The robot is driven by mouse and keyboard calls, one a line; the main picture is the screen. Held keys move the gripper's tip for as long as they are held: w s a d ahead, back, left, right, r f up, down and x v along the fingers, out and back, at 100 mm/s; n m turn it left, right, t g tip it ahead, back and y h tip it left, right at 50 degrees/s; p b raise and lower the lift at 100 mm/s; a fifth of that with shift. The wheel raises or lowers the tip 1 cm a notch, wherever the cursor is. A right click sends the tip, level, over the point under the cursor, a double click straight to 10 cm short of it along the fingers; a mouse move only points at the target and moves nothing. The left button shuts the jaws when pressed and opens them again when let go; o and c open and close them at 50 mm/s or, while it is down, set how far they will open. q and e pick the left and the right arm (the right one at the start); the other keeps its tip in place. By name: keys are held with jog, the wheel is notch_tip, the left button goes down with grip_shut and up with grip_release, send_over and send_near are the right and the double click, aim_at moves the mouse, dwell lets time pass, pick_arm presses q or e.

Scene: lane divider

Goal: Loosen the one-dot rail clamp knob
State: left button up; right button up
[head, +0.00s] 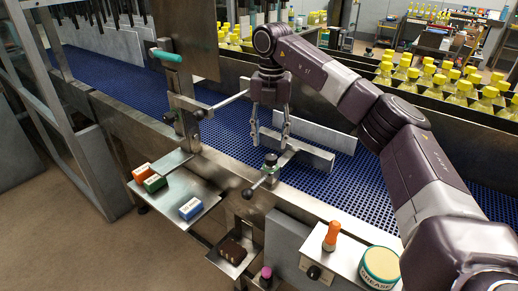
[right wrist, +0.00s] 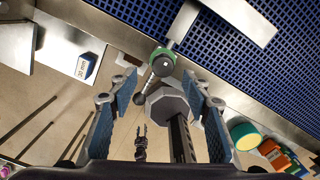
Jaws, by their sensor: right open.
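A rail clamp with a dark knob (head: 270,160) stands on the near rail of the blue conveyor. A lever with a dark ball end (head: 247,192) sticks out from it toward the front. My right gripper (head: 270,145) points down over this clamp, open and empty, its fingers apart on either side above the knob. In the right wrist view the round knob (right wrist: 162,62) shows just beyond the fingertips. A second clamp with a green handle (head: 166,55) stands farther left along the rail.
A metal shelf (head: 178,190) at the front left holds small boxes, including a blue one (head: 191,208). An orange-capped marker (head: 332,235) and a grease tin (head: 380,267) stand front right. Yellow-capped bottles fill the back.

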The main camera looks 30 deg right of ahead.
aim_at(271, 157)
jog(key=shift+w+d+f, duration=0.1)
jog(key=shift+f, duration=0.4)
jog(key=f+p, duration=0.1)
jog(key=f, duration=0.1)
jog(key=s+f, duration=0.1)
jog(key=f, duration=0.1)
jog(key=shift+s+f+p, duration=0.1)
jog(key=shift+f+p, duration=0.3)
jog(key=shift+f, duration=0.65)
jog(key=c, duration=1.2)
pick_arm(q)
jog(key=shift+s+r, duration=0.9)
jog(key=shift+s, duration=0.3)
pick_arm(e)
jog(key=shift+o, duration=0.2)
pick_arm(q)
jog(key=shift+r, duration=0.1)
pick_arm(e)
jog(key=shift+n, duration=0.4)
